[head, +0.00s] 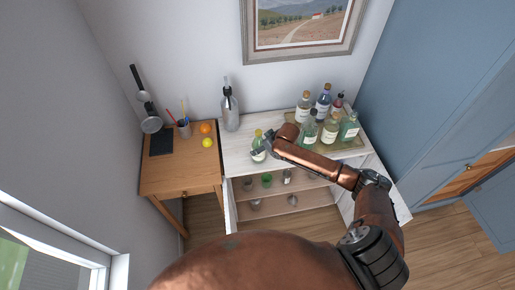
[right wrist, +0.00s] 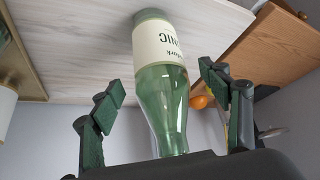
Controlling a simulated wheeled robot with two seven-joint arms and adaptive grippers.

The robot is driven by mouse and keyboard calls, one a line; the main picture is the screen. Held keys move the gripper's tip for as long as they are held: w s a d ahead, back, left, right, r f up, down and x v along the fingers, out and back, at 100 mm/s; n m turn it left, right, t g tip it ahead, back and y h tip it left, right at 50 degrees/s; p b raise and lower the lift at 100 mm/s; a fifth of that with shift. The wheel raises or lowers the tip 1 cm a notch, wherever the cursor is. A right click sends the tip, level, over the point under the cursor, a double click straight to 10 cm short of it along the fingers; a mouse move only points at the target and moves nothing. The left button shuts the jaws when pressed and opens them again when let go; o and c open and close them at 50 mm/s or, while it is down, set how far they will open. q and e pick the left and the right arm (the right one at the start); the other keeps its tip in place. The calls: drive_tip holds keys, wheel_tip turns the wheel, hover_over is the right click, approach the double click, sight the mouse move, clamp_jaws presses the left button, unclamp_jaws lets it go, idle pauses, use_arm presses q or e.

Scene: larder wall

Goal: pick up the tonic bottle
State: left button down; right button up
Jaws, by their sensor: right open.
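The tonic bottle (head: 258,147) is green glass with a cream label and stands on the white cabinet top, near its front edge. In the right wrist view the bottle (right wrist: 163,85) lies between the two fingers, its label partly readable as "NIC". My right gripper (head: 268,144) is at the bottle in the head view, its fingers hard to make out there. In the right wrist view my right gripper (right wrist: 165,100) is open, with a gap on each side of the bottle. My left gripper is not in view.
Several other bottles (head: 323,100) stand on a tray at the right of the cabinet top (head: 238,152). A soda siphon (head: 230,108) stands at the back left. Glasses sit on the shelf below.

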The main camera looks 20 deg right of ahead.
drive_tip(key=p+x, duration=0.1)
drive_tip(key=x, duration=0.3)
drive_tip(key=shift+w+f, duration=0.15)
drive_tip(key=shift+f, duration=0.35)
drive_tip(key=c, duration=1.9)
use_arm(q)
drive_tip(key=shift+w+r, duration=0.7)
use_arm(e)
drive_tip(key=shift+w, duration=0.1)
clamp_jaws()
